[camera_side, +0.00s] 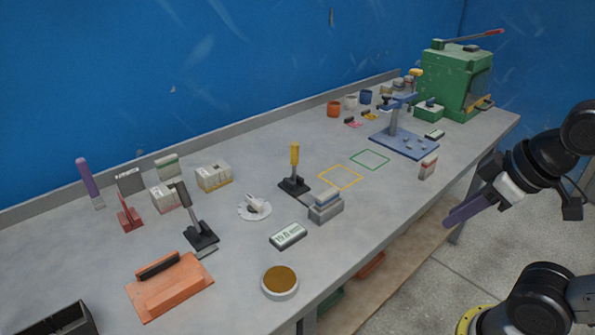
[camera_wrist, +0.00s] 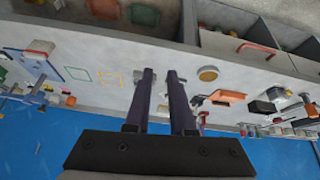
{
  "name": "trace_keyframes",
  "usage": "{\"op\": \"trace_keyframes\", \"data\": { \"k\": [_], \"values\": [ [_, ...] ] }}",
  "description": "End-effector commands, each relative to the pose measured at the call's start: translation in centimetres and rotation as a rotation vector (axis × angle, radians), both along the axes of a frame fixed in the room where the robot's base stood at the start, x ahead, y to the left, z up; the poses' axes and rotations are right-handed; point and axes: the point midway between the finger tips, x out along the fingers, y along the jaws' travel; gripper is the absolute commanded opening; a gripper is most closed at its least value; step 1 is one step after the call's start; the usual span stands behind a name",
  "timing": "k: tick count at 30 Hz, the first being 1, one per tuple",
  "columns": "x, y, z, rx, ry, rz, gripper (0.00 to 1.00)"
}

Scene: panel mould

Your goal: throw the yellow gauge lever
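The yellow gauge lever (camera_side: 294,156) stands nearly upright on a small black base near the middle of the bench in the side view. I cannot pick it out in the wrist view, where my fingers cover part of the bench. My gripper (camera_side: 450,221) is off the front edge of the bench at the right, well apart from the lever. In the wrist view my gripper (camera_wrist: 160,73) shows two dark purple fingers with a gap between them, open and with nothing held.
A grey block (camera_side: 325,209), a white dial (camera_side: 255,208) and a display box (camera_side: 288,236) stand around the lever. A black-handled lever (camera_side: 201,236) is to the left. A blue stand (camera_side: 405,142) and green machine (camera_side: 450,85) are at the right. A yellow outline (camera_side: 340,177) marks bare bench.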

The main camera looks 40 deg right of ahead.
Motion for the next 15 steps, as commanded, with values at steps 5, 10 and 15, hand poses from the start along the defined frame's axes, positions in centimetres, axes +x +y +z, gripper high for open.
{"op": "trace_keyframes", "data": {
  "k": [5,10,15],
  "values": [
    [2.5,-0.2,3.6,-0.147,-0.072,0.23,0.0],
    [8.1,-0.6,7.7,-0.329,-0.093,0.493,0.0],
    [15.5,-1.0,10.1,-0.498,-0.073,0.747,0.0]
  ]
}}
